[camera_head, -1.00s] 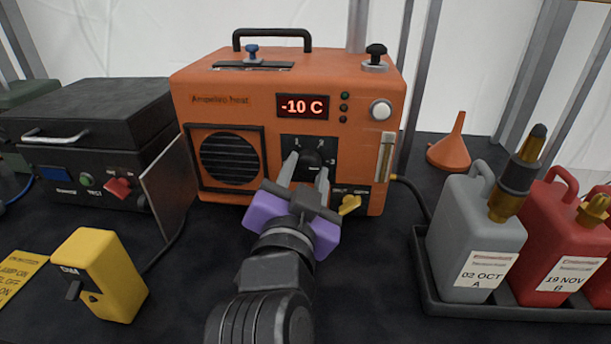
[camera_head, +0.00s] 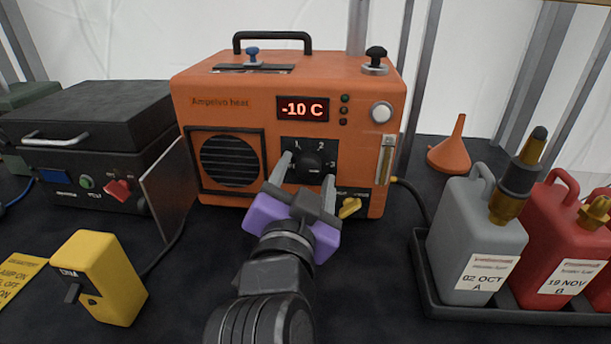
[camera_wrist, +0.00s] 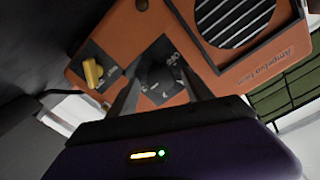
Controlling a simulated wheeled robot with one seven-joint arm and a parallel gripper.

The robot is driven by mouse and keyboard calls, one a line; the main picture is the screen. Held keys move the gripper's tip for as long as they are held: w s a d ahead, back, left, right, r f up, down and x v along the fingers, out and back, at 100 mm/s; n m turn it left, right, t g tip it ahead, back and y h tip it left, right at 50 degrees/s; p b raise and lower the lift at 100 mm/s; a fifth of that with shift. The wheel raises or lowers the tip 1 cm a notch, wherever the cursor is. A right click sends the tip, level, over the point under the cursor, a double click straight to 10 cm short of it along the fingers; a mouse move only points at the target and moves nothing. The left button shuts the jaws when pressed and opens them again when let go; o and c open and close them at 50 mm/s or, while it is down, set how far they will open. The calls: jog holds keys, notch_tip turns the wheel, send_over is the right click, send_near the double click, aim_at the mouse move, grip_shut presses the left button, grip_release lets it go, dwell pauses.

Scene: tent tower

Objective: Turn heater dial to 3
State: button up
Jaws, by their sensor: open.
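The orange heater (camera_head: 235,100) stands upright at the back centre, with a red display reading -10 C. Its black dial (camera_head: 311,161) sits on a dark plate with the marks 1, 2 and 3 around it. I cannot tell for sure which mark the dial points to. My gripper (camera_head: 305,172), with purple sides, is in front of the dial. Its grey fingers are open, one left and one lower right of the dial, and appear apart from it. In the wrist view the dial (camera_wrist: 161,80) shows between the spread fingers.
A yellow lever (camera_head: 350,207) is at the heater's lower right, close to my right finger. A black case (camera_head: 100,125) with an upright panel (camera_head: 168,185) and a yellow box (camera_head: 98,278) stand left. A tray (camera_head: 445,305) with grey (camera_head: 470,230) and red (camera_head: 550,235) cans stands right.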

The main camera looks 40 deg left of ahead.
jog(key=v, duration=0.7)
jog(key=shift+s+d+p, duration=0.15)
jog(key=shift+s+p, duration=0.15)
